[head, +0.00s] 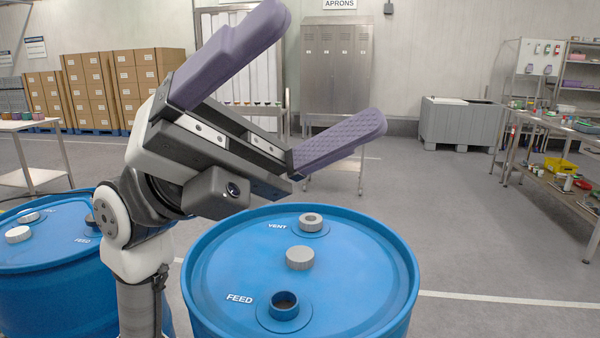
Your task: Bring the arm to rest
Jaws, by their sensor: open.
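My gripper (308,87) is raised above the blue drums, left of the picture's middle. Its two purple-grey fingers are spread wide apart, with nothing between them. My arm comes up from the bottom left, between the two drums, and bends so that the fingers point up and to the right. The gripper's lower finger hangs above and behind the near drum (360,270) in the picture, not touching it.
The near drum's lid has a FEED opening (284,305), a grey cap (300,258) and a VENT fitting (311,221). Another blue drum (40,265) stands at left. Cluttered tables (545,165) line the right side. Open floor (440,215) lies between.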

